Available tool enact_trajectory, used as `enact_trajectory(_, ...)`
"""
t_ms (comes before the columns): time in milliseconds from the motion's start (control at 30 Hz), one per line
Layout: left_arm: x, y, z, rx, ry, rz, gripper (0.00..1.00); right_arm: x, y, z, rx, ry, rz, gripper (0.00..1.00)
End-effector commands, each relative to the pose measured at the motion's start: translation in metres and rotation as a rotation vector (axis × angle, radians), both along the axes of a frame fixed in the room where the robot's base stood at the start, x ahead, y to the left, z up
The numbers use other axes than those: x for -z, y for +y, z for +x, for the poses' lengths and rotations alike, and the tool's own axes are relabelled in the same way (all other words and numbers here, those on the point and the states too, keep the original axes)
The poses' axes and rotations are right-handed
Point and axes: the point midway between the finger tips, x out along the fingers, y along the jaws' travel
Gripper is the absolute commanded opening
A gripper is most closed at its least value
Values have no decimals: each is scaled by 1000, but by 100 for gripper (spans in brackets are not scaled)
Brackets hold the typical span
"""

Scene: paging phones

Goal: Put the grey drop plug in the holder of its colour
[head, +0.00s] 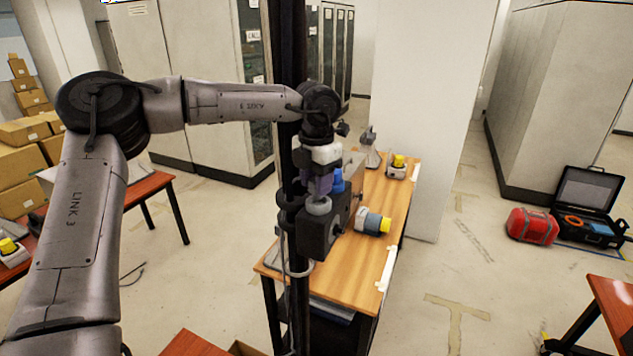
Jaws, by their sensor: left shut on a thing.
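My left gripper (320,238) is at the end of the arm coming in from the left, over the near part of the wooden table (388,212). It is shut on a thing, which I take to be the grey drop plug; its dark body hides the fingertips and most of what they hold. A thin grey cord (287,268) loops beside and below it. Purple and blue parts show close around the wrist, and I cannot tell whether they belong to holders. I cannot make out a grey holder. My right gripper is not in view.
A blue-grey piece with a yellow end (373,222) lies on the table just right of the gripper. A beige device with a yellow top (397,165) stands farther back. A dark upright post (290,60) rises beside my wrist. A red bag (531,226) and an open case (590,205) are on the floor.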

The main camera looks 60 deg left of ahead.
Motion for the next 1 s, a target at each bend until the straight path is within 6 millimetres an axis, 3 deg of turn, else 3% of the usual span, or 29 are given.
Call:
enact_trajectory(167,14,0,0,0,0,0,14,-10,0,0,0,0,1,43)
enact_trajectory(667,22,0,0,0,-1,1,14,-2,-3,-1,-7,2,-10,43)
enact_trajectory(700,22,0,0,0,-1,1,40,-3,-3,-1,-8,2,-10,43)
enact_trajectory(933,21,0,0,0,-1,1,62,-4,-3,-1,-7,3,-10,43)
enact_trajectory(1000,21,0,0,0,-1,1,63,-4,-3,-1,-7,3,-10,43)
